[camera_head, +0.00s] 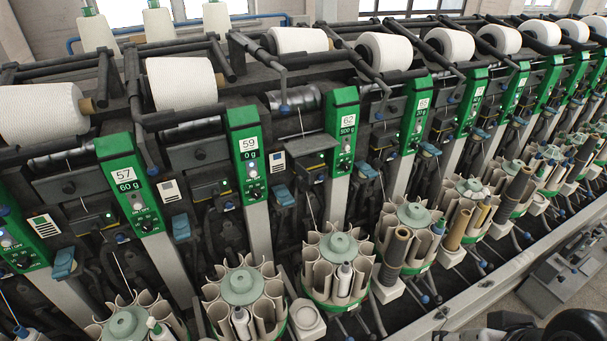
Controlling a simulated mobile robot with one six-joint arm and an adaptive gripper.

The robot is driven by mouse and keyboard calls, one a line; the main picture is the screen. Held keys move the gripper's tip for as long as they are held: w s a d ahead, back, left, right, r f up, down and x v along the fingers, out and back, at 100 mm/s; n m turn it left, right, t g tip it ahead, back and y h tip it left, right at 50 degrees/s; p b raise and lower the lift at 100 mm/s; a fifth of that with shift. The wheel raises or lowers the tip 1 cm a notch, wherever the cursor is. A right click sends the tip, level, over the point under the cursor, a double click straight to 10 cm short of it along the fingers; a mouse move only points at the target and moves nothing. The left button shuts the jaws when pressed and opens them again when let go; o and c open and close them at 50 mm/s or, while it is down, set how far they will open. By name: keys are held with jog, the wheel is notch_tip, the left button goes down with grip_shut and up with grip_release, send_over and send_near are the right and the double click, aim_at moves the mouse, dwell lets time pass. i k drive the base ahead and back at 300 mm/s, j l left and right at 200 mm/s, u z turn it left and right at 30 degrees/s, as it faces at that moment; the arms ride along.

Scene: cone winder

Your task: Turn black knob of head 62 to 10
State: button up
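Head 62's green panel (343,143) stands near the middle of the head camera view. The knob's pointer and scale are too small to read. Nothing touches the knob. My gripper is not clearly visible; only dark rounded parts, possibly of my arm, show at the bottom right.
Head 59 (246,145), reading 0 g, is to the left, and head 57 (122,175), reading 60 g, is farther left. A round bobbin magazine (338,250) stands below head 62. White yarn cones (385,52) line the top.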

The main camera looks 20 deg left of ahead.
aim_at(345, 166)
jog(key=i+j+z, duration=0.1)
jog(key=z, duration=0.25)
jog(key=j+z, duration=0.35)
jog(key=i+j+z, duration=0.1)
jog(key=j+z, duration=0.3)
jog(key=l, duration=0.1)
